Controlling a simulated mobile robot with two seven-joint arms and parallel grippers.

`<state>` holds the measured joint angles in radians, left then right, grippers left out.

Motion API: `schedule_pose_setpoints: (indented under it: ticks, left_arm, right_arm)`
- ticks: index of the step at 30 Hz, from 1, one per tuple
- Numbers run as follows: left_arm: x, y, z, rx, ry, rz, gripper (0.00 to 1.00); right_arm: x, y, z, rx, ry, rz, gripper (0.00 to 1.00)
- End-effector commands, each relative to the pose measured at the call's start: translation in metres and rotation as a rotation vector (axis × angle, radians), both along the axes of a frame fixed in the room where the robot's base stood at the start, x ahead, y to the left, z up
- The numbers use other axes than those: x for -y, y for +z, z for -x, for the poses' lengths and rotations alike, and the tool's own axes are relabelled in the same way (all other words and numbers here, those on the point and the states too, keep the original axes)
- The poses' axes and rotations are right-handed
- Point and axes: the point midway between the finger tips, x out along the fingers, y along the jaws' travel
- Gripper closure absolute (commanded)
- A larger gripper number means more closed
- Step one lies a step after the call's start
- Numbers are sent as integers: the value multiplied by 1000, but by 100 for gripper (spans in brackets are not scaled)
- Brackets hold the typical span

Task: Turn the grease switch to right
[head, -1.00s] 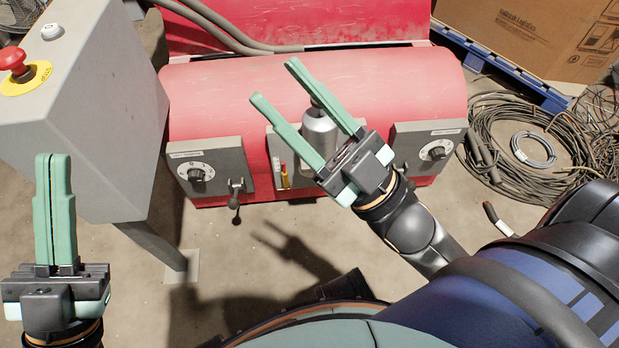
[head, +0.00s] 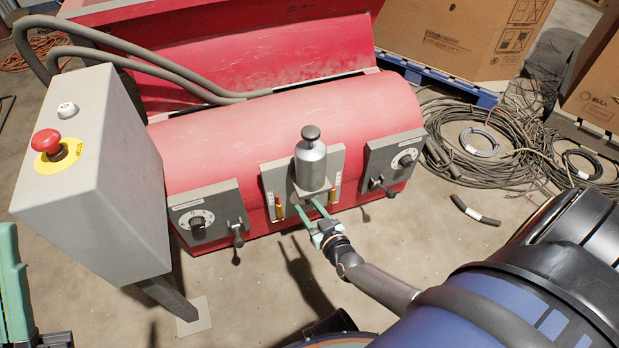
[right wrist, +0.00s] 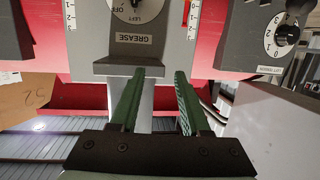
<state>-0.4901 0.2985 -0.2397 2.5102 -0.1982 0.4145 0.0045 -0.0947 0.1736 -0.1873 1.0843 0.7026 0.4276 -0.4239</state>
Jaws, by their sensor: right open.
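The grease switch (right wrist: 135,8) is a round dial at the top edge of the right wrist view, partly cut off. It carries OFF and LEFT marks, with a GREASE label (right wrist: 134,38) beside it. In the head view I cannot make out the dial; the grey bottle (head: 311,166) stands at that middle panel (head: 270,178). My right gripper (head: 308,215) is open and empty at the panel's lower edge. In the right wrist view its fingers (right wrist: 158,75) are apart, with the dial beyond them. My left gripper (head: 14,290) is partly cut off at the left edge, fingers together.
Side panels with dials and levers flank the middle one, left (head: 206,215) and right (head: 395,160), on the red machine (head: 230,130). A grey control box (head: 100,180) with a red stop button (head: 46,141) stands left. Cable coils (head: 480,140) lie right.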

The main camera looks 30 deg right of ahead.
Motion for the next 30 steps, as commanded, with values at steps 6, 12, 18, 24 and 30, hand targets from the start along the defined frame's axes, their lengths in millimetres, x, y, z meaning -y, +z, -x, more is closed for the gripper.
schedule_pose_setpoints:
  ticks: [6, 12, 18, 24, 30]
  left_arm:
    - [-1, 10, 1, 7, 2, 5, 100]
    - [-2, 3, 1, 5, 2, 7, 100]
    - [-2, -24, -1, -19, -10, 19, 100]
    - [4, -54, -1, -29, -17, -10, 100]
    - [8, -79, -3, -38, -10, -36, 100]
  right_arm:
    - [25, -47, 21, -139, -99, -19, 54]
    - [33, -64, 19, -169, -123, -24, 54]
    - [40, -80, -10, -166, -122, -23, 54]
    - [48, -94, -44, -166, -121, -22, 54]
    - [54, -103, -69, -167, -121, -22, 54]
